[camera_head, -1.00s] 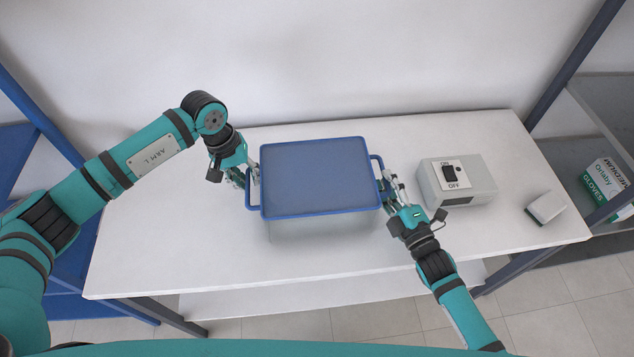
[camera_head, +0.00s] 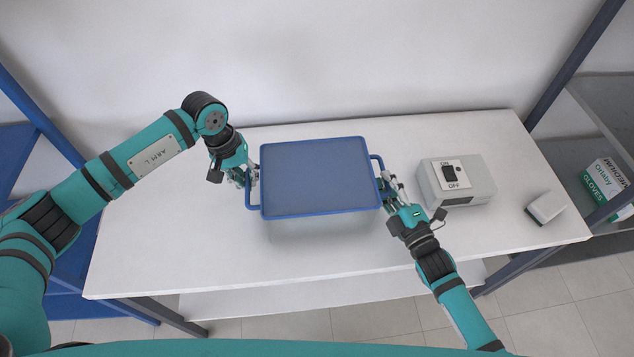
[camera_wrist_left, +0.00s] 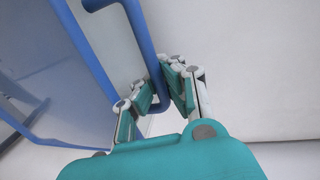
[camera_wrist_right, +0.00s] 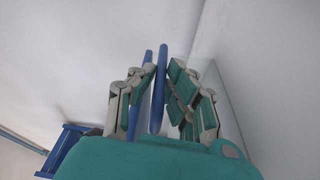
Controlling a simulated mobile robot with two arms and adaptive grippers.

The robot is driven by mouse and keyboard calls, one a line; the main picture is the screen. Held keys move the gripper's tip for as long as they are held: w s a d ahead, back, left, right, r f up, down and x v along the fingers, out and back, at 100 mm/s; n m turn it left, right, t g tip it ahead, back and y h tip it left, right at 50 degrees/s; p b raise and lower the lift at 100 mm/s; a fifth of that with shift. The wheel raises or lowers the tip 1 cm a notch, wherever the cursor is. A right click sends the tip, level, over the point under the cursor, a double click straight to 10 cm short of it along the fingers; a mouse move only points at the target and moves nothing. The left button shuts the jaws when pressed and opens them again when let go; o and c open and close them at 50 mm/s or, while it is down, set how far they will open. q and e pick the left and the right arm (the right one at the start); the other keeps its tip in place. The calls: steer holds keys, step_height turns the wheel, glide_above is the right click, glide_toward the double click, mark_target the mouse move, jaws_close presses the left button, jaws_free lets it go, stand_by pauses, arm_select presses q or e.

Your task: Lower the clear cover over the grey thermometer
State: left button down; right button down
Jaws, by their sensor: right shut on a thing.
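The cover (camera_head: 315,178) is a box with a blue rectangular top, pale see-through sides and a blue handle at each end. It stands level at the middle of the table. My left gripper (camera_head: 250,178) is at its left handle; in the left wrist view the fingers (camera_wrist_left: 162,95) are on both sides of the blue bar (camera_wrist_left: 140,40), but whether they grip it is unclear. My right gripper (camera_head: 387,188) is shut on the right handle (camera_head: 376,164); the bar (camera_wrist_right: 159,90) is between its fingers in the right wrist view. I see no grey thermometer.
A grey switch box (camera_head: 480,182) marked ON and OFF stands right of the cover, close to my right gripper. A small pale block (camera_head: 545,207) lies near the table's right end. The table (camera_head: 190,240) is clear at front left. A shelf at right holds a gloves box (camera_head: 606,182).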

arm_select(q)
steer(key=shift+r, duration=0.2)
arm_select(e)
steer(key=shift+r, duration=0.15)
